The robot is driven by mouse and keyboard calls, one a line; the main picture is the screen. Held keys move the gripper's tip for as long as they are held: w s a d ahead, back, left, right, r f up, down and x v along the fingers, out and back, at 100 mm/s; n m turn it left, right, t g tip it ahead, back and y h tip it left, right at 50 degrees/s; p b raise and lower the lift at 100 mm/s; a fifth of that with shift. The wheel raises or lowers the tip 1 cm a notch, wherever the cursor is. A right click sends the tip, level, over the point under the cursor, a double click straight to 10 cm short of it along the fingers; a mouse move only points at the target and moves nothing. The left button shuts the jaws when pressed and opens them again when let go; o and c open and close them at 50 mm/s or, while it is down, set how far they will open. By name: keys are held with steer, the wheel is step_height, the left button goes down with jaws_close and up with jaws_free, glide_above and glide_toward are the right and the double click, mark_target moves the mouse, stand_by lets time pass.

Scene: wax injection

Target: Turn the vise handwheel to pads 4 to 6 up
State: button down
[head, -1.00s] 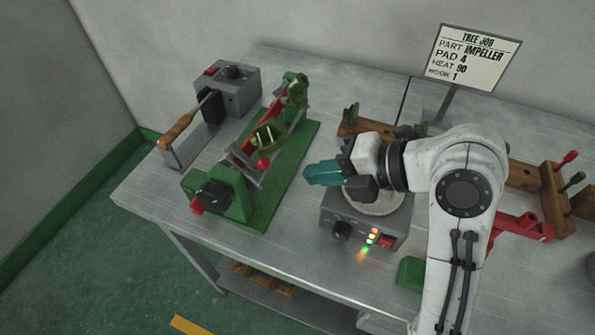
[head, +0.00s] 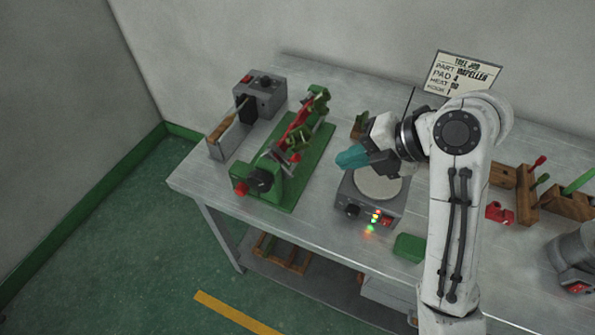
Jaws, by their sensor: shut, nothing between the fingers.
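The green vise (head: 272,182) stands on its long green base (head: 318,153) at the left part of the table. Its dark handwheel (head: 262,180) is on the near end, with a red knob (head: 241,188) at its lower left. A red bar with several green pads (head: 300,139) runs along the vise; I cannot read the pad numbers. My gripper (head: 340,160) is to the right of the vise, above the round-topped grey unit. Its teal fingers are shut and empty, pointing left, apart from the handwheel.
A grey control box (head: 262,92) and a wooden-handled tool (head: 221,129) stand behind-left of the vise. The grey unit with a round pale plate (head: 377,187) and lights is under my gripper. A green block (head: 409,247), a job sign (head: 461,76) and wooden racks (head: 527,195) are to the right.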

mark_target(292, 177)
steer(key=p+x, duration=0.2)
steer(key=x, duration=1.1)
steer(key=shift+a+f, duration=0.2)
steer(key=shift+a, duration=0.1)
steer(key=shift+f, duration=0.1)
steer(key=b, duration=0.2)
steer(key=f+y+b, duration=0.1)
steer(key=b, duration=0.2)
steer(key=shift+w+a+f+t+y, duration=0.1)
steer(key=shift+a+f+t+y, duration=0.1)
steer(key=shift+f+t+y, duration=0.1)
steer(key=shift+r, duration=0.1)
